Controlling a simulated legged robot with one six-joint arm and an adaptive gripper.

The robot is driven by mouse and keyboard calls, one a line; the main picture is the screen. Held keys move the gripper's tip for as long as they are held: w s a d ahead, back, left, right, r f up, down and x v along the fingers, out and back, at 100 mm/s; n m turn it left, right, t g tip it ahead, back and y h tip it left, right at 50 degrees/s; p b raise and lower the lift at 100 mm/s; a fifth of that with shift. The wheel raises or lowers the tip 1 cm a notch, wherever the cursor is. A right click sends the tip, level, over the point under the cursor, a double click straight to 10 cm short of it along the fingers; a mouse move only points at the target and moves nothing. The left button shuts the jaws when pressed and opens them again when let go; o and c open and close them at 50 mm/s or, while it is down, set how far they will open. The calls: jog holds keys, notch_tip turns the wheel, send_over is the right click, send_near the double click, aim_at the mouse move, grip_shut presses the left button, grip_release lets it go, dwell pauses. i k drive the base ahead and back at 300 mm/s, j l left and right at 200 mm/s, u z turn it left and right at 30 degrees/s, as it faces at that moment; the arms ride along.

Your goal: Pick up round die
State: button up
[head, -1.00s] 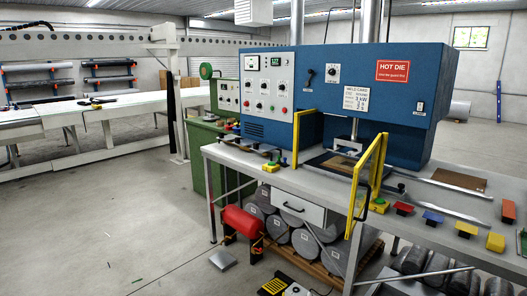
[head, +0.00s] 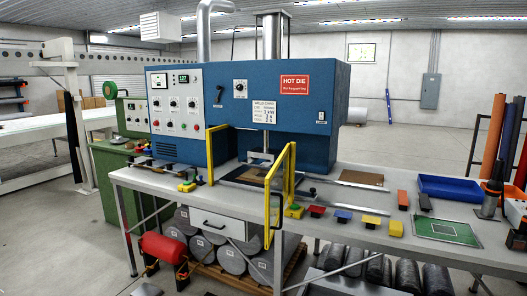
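Small coloured pieces stand in a row along the front of the grey welder table (head: 330,182): a red piece (head: 317,211), a blue piece (head: 343,216), a yellow piece (head: 371,221) and another yellow piece (head: 396,228). They are too small to tell which, if any, is the round die. An orange block (head: 402,199) and a dark bar (head: 424,201) lie behind them. My gripper is not in view.
The blue welder (head: 285,105) stands at the table's back, with a yellow guard frame (head: 281,195) jutting forward. Rolls lie below.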

aim_at(178, 168)
jog(key=i+j+u, duration=0.7)
jog(key=i, duration=0.2)
jog(key=i+j+u, duration=0.3)
jog(key=i, duration=0.2)
jog(key=i+u, duration=0.35)
jog(key=i+j+z, duration=0.1)
jog(key=i+z, duration=0.2)
jog(key=i, duration=0.25)
jog(key=i+j+z, duration=0.25)
jog(key=i, duration=0.25)
jog(key=i+j+z, duration=0.3)
jog(key=i, duration=0.25)
